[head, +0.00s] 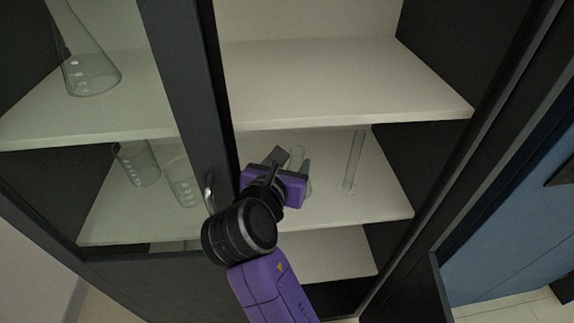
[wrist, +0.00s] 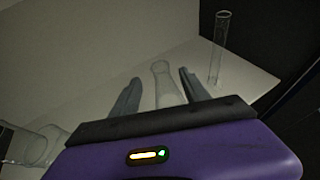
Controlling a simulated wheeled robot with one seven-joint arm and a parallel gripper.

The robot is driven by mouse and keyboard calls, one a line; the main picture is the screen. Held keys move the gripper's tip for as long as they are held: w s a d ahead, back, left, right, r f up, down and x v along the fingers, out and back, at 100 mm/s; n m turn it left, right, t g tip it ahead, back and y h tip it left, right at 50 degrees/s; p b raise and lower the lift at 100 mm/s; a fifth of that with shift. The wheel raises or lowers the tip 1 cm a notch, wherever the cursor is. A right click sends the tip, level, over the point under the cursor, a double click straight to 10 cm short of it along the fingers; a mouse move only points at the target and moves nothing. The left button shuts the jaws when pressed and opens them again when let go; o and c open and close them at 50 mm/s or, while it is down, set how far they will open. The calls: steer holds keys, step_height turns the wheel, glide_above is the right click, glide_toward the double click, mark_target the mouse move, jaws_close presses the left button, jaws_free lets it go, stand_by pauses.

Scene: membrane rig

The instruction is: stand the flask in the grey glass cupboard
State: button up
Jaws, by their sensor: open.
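The grey cupboard (head: 185,90) stands in front of me, with pale shelves. A clear glass flask (head: 296,156) is on the middle shelf in the cupboard's open right half, partly hidden by my gripper (head: 290,165). In the wrist view the flask (wrist: 165,85) shows upright between the two fingers of my gripper (wrist: 159,76). The fingers are open, with a gap visible on both sides of the flask. The flask's lower part is hidden behind the gripper body.
A tall glass cylinder (head: 354,160) stands to the right on the same shelf. Beakers (head: 135,163) stand on this shelf at left, and a conical flask (head: 90,74) above. The door frame with its handle (head: 208,194) is close left of my arm. The upper right shelf (head: 330,80) is clear.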

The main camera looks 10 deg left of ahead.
steer(key=shift+v, duration=0.8)
steer(key=s+d+f+m+y, duration=0.3)
steer(key=s+d+f+m, duration=1.1)
steer(key=s+d+f, duration=0.4)
steer(key=s+d+r+m, duration=0.3)
steer(key=s+m, duration=0.4)
steer(key=s+d+r+m+t+h, duration=0.1)
steer(key=s+d+r+m, duration=0.2)
steer(key=s+m, duration=0.4)
steer(key=s+d+r+m, duration=0.4)
steer(key=s+m, duration=0.2)
steer(key=s, duration=0.2)
steer(key=shift+s+m+t+h, duration=0.3)
steer(key=shift+m, duration=0.1)
